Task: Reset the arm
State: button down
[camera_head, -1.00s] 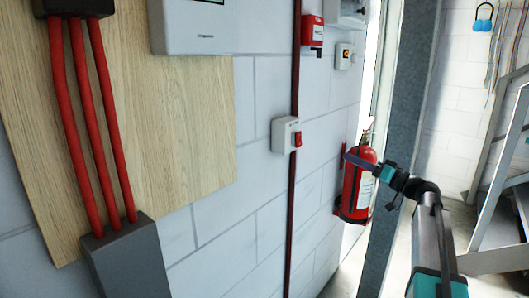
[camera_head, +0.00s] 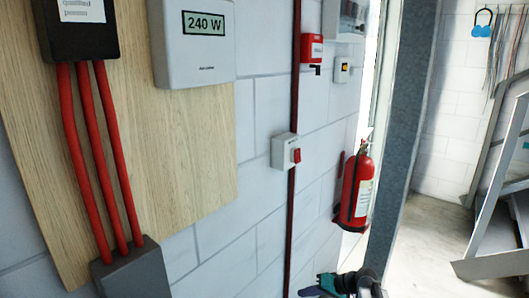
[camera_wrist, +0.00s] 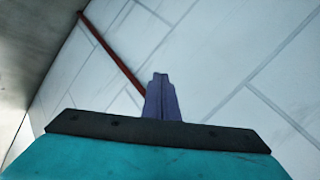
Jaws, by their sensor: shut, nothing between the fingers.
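My gripper (camera_head: 312,291) is low at the bottom edge of the head view, in front of the block wall. Only its purple fingers and the dark and teal wrist part show there; the rest of my arm is cut off by the frame. In the wrist view, the purple fingers (camera_wrist: 161,101) are together with nothing between them. They stand out from a dark plate and teal body, with the white block wall and a dark red pipe (camera_wrist: 115,55) behind them.
A red fire extinguisher (camera_head: 355,190) hangs above and right of my gripper. A switch box (camera_head: 284,151), a red call point (camera_head: 311,48) and a meter reading 240 W (camera_head: 192,55) are on the wall. A grey post (camera_head: 402,130) and metal stairs (camera_head: 500,195) stand right.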

jog(key=s+a+f+g+h+p, duration=0.1)
jog(key=s+f+g+h+p, duration=0.15)
jog(key=s+f, duration=0.55)
jog(key=s+f+g+h+p, duration=0.1)
jog(key=s+f+g, duration=0.3)
jog(key=s, duration=0.7)
jog(key=s+a+f+g+h+p, duration=0.1)
jog(key=s+f+h, duration=0.1)
jog(key=s+f, duration=0.65)
jog(key=s+d+g+h+p, duration=0.2)
jog(key=s+d+h, duration=0.1)
jog(key=s, duration=1.1)
jog(key=shift+s+d+f+g, duration=0.3)
jog(key=shift+d+f+g, duration=0.05)
jog(key=shift+d+f, duration=0.1)
